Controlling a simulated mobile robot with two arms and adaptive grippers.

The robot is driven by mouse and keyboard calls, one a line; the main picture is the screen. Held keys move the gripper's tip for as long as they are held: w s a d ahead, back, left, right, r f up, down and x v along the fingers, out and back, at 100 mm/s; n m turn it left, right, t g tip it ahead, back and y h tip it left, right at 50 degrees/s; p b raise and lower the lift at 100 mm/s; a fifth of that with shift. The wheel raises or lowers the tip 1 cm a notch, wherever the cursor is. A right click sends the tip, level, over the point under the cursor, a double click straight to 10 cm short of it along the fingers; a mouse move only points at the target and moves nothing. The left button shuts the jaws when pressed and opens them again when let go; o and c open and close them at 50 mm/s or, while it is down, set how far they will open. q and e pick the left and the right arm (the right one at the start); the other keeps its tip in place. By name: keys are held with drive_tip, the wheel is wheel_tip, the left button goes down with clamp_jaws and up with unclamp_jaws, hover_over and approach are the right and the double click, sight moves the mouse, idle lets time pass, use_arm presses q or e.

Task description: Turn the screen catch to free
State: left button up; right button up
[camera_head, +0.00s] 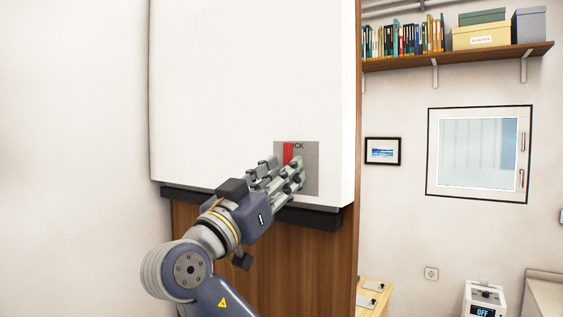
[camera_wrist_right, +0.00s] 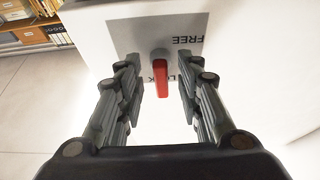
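The screen catch is a red lever (camera_head: 288,152) on a grey plate (camera_head: 311,180) at the lower right of the white screen (camera_head: 255,80). Its red end points up at the lettering "OCK"; the first letter is covered. In the right wrist view the red lever (camera_wrist_right: 161,78) points at the partly hidden LOCK label, and the word FREE (camera_wrist_right: 188,40) shows at the plate's other end. My right gripper (camera_head: 283,173) is at the plate. Its fingers stand apart on either side of the lever, with gaps visible in the wrist view. My left gripper is not in view.
The white screen has a dark bar (camera_head: 310,217) under its lower edge and a wooden panel (camera_head: 310,260) below. On the right are a wall shelf (camera_head: 460,57) with books and boxes, a small framed print (camera_head: 382,151) and a window (camera_head: 479,155).

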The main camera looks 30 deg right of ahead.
drive_tip(key=shift+w+d, duration=0.1)
drive_tip(key=shift+d, duration=0.1)
clamp_jaws()
drive_tip(key=shift+a+r, duration=0.1)
